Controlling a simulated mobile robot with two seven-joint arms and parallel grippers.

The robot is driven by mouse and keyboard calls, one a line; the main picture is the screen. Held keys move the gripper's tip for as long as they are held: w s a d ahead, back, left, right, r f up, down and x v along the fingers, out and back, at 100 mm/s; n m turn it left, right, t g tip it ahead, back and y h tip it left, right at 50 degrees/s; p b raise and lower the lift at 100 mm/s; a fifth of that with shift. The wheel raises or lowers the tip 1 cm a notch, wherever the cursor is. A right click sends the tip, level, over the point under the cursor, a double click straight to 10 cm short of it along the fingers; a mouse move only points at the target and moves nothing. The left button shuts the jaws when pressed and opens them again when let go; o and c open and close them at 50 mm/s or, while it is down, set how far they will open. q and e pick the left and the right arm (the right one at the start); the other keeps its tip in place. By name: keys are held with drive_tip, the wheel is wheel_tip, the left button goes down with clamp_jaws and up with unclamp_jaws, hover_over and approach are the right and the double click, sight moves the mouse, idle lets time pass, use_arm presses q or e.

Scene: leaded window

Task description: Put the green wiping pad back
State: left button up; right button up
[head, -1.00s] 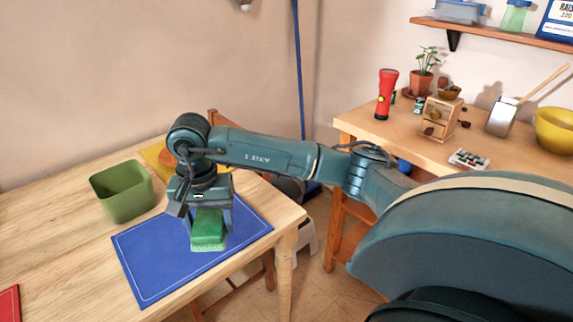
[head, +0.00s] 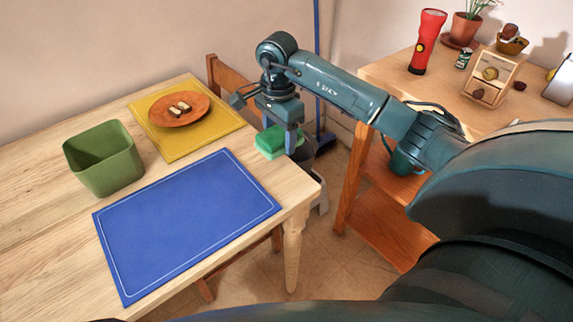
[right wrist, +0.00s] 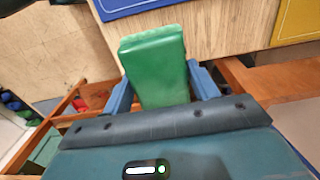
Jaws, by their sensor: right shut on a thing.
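The green wiping pad (head: 272,141) is held in my right gripper (head: 278,137) near the table's right edge, beyond the blue mat (head: 185,220). It also shows in the right wrist view (right wrist: 155,65), between the two blue fingers of my right gripper (right wrist: 160,85). The fingers are shut on its sides. In the right wrist view the pad's far end overlaps the table top and its near part lies over the gap beside the table. I cannot tell its height exactly. My left gripper is not in view.
A green open bin (head: 105,165) stands at the table's left. A yellow mat (head: 165,142) bears an orange plate (head: 170,113) with small pieces on it. A wooden chair (head: 232,75) stands behind the table. A side table (head: 385,75) at the right holds a red torch (head: 428,42).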

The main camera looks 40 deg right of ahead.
sight(280, 174)
drive_tip(key=shift+f, duration=4.8)
drive_tip(key=o, duration=0.9)
drive_tip(key=shift+o, duration=0.2)
